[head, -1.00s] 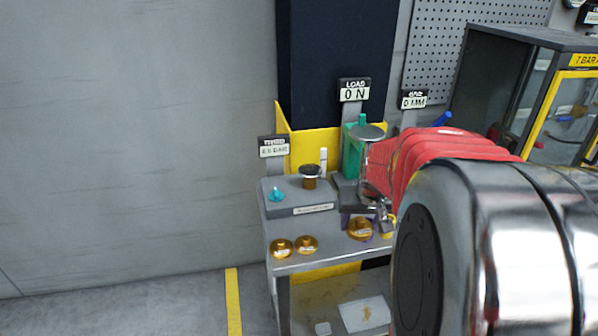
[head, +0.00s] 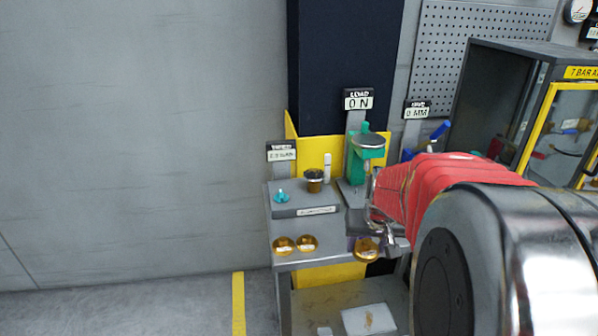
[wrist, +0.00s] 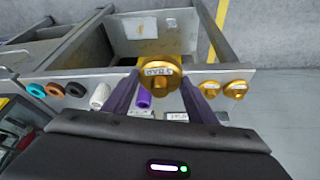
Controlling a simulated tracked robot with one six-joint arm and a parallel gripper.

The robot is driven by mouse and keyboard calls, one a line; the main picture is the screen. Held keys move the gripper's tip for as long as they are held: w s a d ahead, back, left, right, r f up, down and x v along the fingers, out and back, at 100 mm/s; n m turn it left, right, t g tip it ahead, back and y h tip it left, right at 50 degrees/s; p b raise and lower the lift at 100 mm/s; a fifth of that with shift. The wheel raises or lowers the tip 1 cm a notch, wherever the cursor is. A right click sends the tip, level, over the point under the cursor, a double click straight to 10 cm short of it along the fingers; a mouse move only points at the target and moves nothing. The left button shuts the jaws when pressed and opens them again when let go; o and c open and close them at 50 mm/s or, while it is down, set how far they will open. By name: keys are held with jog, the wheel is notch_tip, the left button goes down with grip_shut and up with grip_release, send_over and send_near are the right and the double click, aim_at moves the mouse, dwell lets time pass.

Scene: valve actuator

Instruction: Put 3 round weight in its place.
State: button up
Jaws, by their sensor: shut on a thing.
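A gold round weight (wrist: 160,68) is between the purple fingers of my gripper (wrist: 164,92) in the wrist view. Its label seems to read 3 BAR. My gripper is shut on it. In the head view the held weight (head: 367,250) shows at the bench's front edge, with my gripper (head: 368,240) partly hidden by my arm. Two more gold weights (head: 283,245) (head: 307,243) lie on the bench to its left. Behind them a grey tester block (head: 303,210) carries a dark-topped brass post (head: 313,181) and a teal knob (head: 281,197).
A green stand with a round grey plate (head: 368,140) rises behind my gripper. A grey bench (head: 310,259) has a lower shelf. Several coloured rings and a purple part (wrist: 144,97) show in the wrist view. A yellow-framed cabinet (head: 540,110) stands right.

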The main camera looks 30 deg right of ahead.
jog(key=w+a+f+n+y, duration=0.1)
jog(key=w+a+f+n, duration=0.2)
jog(key=w+a+f, duration=0.3)
jog(key=w+a+f+n+y, duration=0.1)
jog(key=w+a+f+n, duration=0.2)
jog(key=a+f, duration=1.3)
jog(key=w+a, duration=0.3)
jog(key=a, duration=0.1)
jog(key=shift+w+f+t, duration=0.15)
jog(key=shift+f+t, duration=0.1)
jog(key=shift+t, duration=0.15)
jog(key=shift+a, duration=0.15)
